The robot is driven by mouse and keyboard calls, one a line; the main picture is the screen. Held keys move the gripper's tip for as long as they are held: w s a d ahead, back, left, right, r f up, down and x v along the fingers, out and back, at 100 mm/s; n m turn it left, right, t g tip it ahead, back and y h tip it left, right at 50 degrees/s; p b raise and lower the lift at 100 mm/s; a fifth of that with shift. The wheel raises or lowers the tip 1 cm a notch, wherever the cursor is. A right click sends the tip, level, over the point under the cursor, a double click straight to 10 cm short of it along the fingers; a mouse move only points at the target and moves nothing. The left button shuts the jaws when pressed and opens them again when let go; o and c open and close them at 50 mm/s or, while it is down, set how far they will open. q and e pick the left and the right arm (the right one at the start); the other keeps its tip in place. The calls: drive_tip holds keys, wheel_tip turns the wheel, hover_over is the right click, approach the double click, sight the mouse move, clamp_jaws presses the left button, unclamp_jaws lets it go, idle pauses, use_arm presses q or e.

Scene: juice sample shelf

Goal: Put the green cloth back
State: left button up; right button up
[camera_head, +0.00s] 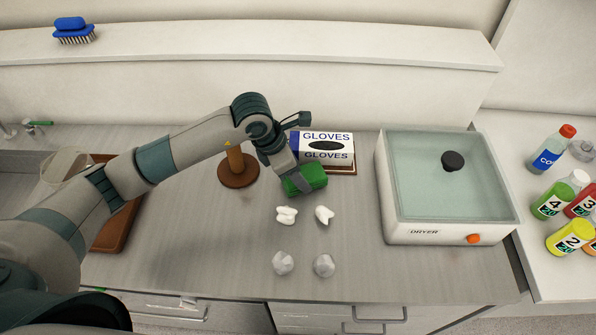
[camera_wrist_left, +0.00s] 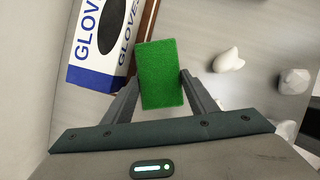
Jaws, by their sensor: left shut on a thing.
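The green cloth (camera_head: 306,179) is a thick green block-like piece over the counter, just in front of the glove box. My left gripper (camera_head: 292,184) is shut on it. In the left wrist view the green cloth (camera_wrist_left: 160,75) sits between the two fingers of my left gripper (camera_wrist_left: 160,88). I cannot tell whether the cloth touches the counter. My right gripper is not in view.
The glove box (camera_head: 327,148) stands behind the cloth. A brown stand with a post (camera_head: 237,171) is to its left. Several white lumps (camera_head: 286,215) lie in front. The dryer (camera_head: 450,190) is right, with bottles (camera_head: 553,146) beyond. A blue brush (camera_head: 72,30) sits on the shelf.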

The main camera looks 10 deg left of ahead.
use_arm(q)
drive_tip(key=shift+f, duration=0.25)
drive_tip(key=o, duration=1.1)
drive_tip(key=shift+r, duration=0.1)
drive_tip(key=shift+r, duration=0.3)
drive_tip(key=b+v, duration=0.4)
drive_tip(key=v, duration=0.7)
drive_tip(key=shift+r+b, duration=0.3)
drive_tip(key=shift+r, duration=0.1)
drive_tip(key=shift+s+a, duration=0.1)
drive_tip(key=shift+s, duration=0.05)
